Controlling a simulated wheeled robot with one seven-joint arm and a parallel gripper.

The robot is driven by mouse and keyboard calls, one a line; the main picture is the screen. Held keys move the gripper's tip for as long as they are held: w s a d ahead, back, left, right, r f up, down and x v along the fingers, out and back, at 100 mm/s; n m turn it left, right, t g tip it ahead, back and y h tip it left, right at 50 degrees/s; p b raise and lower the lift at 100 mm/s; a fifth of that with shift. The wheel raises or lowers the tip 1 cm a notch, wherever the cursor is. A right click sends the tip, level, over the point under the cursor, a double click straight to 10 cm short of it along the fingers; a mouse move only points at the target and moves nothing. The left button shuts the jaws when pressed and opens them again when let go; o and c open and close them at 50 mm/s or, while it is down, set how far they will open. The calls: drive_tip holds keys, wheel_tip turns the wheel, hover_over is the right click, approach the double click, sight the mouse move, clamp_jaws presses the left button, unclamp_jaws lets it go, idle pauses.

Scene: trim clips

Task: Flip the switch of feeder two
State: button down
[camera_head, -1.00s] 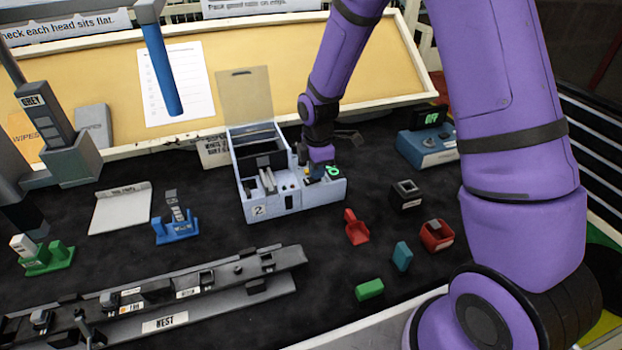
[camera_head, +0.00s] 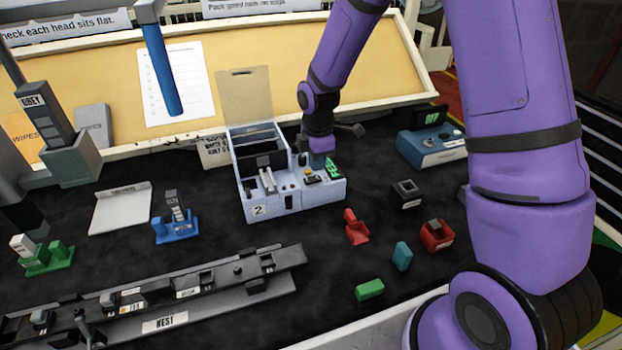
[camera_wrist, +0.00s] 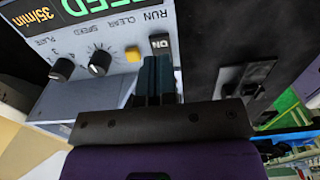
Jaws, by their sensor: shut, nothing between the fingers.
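Feeder two (camera_head: 262,196), a pale blue-grey box with a "2" label, stands on the black mat in the head view. Its control panel (camera_wrist: 100,90) fills much of the wrist view, with a yellow button, two black knobs and a display reading 35/min. The small black switch (camera_wrist: 160,42) sits beside the word RUN, and its exact position is hard to tell. My gripper (camera_wrist: 157,62) is shut and empty, its dark fingertips just short of the switch in the picture; contact cannot be told. In the head view my gripper (camera_head: 317,163) is above the panel's back part.
A blue device (camera_head: 430,148) with a dark display stands to the right. A red scoop (camera_head: 356,228), black holder (camera_head: 406,194), red holder (camera_head: 436,236) and green block (camera_head: 369,290) lie in front. A long grey rail (camera_head: 220,275) lies front left.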

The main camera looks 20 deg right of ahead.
sight(318, 178)
drive_tip(key=shift+r, duration=1.9)
drive_tip(key=shift+d+r, duration=0.1)
drive_tip(key=shift+r, duration=0.3)
drive_tip(key=s+d+r+m+t, duration=0.25)
drive_tip(key=s+r+m, duration=0.35)
drive_tip(key=s+r, duration=0.4)
drive_tip(key=s+d+r+m+t, duration=0.1)
drive_tip(key=s+d+r+m, duration=0.2)
drive_tip(key=s+r+m, duration=0.7)
drive_tip(key=s+d+r+m+t, duration=0.1)
drive_tip(key=s+r, duration=0.3)
drive_tip(key=s, duration=0.4)
drive_tip(key=shift+r+m+t, duration=0.35)
drive_tip(key=shift+m, duration=0.15)
drive_tip(key=shift+d, duration=0.1)
